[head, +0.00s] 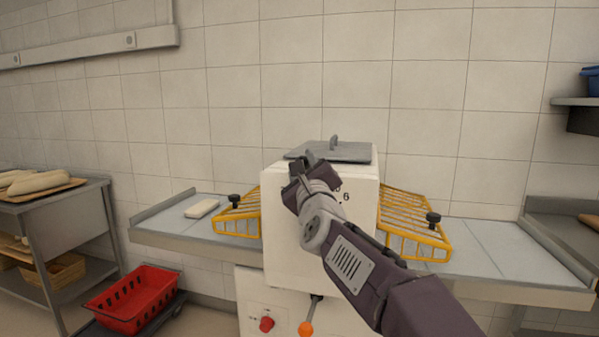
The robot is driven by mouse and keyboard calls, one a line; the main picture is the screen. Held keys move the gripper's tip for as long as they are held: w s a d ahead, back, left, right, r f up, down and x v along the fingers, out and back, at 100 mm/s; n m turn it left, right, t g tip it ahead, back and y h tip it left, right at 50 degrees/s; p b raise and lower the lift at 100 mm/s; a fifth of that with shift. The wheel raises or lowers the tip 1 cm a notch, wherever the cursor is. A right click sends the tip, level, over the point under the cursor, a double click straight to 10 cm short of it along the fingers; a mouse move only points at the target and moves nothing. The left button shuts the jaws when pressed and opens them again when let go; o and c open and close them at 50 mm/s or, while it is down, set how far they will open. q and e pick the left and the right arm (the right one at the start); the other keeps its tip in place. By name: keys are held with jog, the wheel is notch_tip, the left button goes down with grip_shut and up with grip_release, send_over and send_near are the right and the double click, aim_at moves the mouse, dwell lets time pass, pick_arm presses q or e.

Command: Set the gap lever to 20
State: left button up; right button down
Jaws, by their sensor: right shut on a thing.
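The white machine housing (361,235) stands in the middle, with a few dark scale numerals (346,197) on its front face, partly covered by my arm. My right gripper (307,166) is in front of the upper left of this face, to the left of the numerals. It is shut on what seems to be the gap lever, which my fingers and wrist hide almost wholly. The lever's setting cannot be read from here. My left gripper is not in view.
Yellow wire guards (411,224) flank the housing over the side tables. A grey lid (345,151) lies on top. Below are a red knob (267,323) and an orange-tipped lever (305,328). A white block (202,209) lies on the left table; a red crate (135,299) stands below.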

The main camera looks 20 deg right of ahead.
jog(key=shift+f, duration=0.1)
jog(key=c, duration=0.9)
grip_release()
jog(key=shift+c, duration=0.2)
jog(key=shift+s, duration=0.1)
jog(key=v, duration=0.9)
jog(key=shift+b, duration=0.4)
